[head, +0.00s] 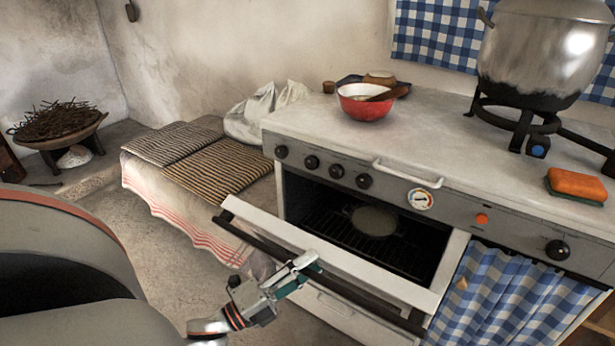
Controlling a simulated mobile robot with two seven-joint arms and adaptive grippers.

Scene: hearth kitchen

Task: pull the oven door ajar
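The oven (430,248) has its white door (345,262) tilted down and partly open, with a gap above it showing the dark inside. A rack and a round pan (374,221) are inside. A dark bar handle (250,238) runs along the door's outer face. My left gripper (306,270) is at the middle of this handle, its fingers overlapping the bar. I cannot tell whether they are closed around it. The gripper hides part of the handle. My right gripper is not in view.
A large pot (540,50) stands on a burner on the counter (450,128), with a red bowl (366,103) and an orange sponge (577,184) also there. A low bench with striped mats (215,168) is left of the oven. Open floor (165,248) lies before the bench.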

